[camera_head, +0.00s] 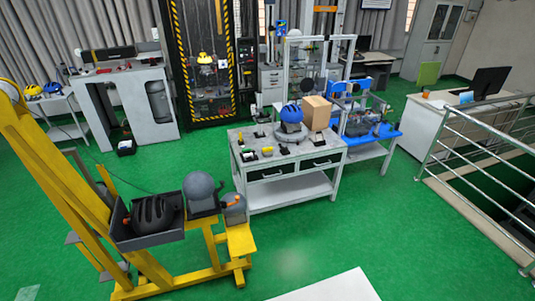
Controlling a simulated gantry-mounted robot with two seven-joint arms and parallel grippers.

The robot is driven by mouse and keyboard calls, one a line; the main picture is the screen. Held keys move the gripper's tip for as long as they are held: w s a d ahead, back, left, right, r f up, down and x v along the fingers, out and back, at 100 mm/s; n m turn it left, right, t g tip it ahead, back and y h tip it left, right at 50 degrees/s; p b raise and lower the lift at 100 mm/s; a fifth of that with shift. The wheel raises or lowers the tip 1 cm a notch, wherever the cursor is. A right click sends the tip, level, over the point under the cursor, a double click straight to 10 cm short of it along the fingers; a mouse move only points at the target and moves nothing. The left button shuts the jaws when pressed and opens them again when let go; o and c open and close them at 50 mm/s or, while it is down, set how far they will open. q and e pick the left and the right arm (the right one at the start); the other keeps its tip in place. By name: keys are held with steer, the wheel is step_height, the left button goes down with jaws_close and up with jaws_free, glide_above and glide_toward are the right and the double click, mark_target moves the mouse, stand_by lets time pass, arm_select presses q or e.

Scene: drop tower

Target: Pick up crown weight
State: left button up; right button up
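I cannot tell which object is the crown weight. Several small dark and yellow items lie on the grey-topped workbench (300,152), among them a yellow piece (267,151) and a black piece (248,156); they are too small to name. A blue helmet (291,113) sits on a stand at the back of the bench, beside a cardboard box (316,113). A black helmet (152,213) lies in a dark tray (150,239) on the yellow frame (60,180). Grey rounded headforms (201,187) stand right of the tray. Neither of my grippers shows.
A drop tower cage (205,60) with striped edges stands behind the bench. A blue-topped table (375,137) stands right of the bench, close to it. Metal railings (470,135) and a desk (440,122) are at right. Green floor is open in front of the bench.

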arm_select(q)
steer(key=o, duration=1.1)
